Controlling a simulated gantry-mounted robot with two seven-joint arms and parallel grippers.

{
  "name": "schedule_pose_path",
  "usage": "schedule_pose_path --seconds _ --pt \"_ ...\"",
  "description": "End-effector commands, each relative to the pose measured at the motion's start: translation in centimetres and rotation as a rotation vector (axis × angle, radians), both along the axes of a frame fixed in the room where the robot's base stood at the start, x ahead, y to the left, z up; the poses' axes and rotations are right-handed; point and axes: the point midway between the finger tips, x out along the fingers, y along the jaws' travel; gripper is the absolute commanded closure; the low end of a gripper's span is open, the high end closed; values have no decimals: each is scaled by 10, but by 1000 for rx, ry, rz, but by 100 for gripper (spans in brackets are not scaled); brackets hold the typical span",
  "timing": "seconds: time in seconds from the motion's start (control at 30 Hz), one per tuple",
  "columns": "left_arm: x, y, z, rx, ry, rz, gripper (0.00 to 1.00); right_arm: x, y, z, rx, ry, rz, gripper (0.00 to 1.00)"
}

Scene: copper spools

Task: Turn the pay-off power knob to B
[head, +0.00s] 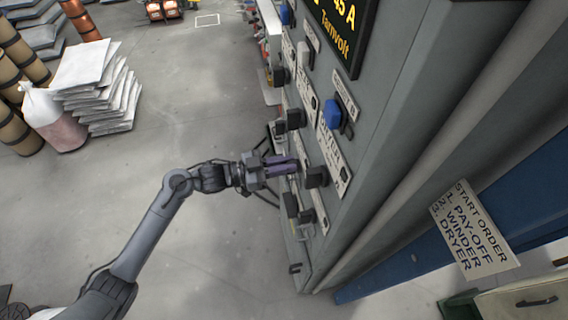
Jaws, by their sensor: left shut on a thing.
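A tall grey control panel (408,60) stands on the right, its face with knobs and labels turned toward the left and seen at a steep angle. My left gripper (286,166) reaches in from the left, with its purple fingers at the panel's lower middle. It is shut on a knob there, which the fingers mostly hide. I cannot read that knob's label or its pointer. A black knob (316,177) sits just right of the fingertips, and another (296,119) sits above them. The right gripper is not in view.
A blue knob (333,114) sits higher on the panel, under a lit display (343,25). A start-order sign (474,230) lists pay-off, winder, dryer. More dark controls (292,205) sit below my gripper. Stacked white sacks (100,90) stand at left; the floor between is clear.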

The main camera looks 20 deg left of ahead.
Motion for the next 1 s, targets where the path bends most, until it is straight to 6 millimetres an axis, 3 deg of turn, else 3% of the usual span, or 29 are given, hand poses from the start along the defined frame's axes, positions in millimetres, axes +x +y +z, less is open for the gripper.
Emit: schedule_pose_path --seconds 0.7,1.0 --pt "-9 -7 -8 314 -453 -2 100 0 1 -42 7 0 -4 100" --pt "-11 -8 -8 393 -568 -2 100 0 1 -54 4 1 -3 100"
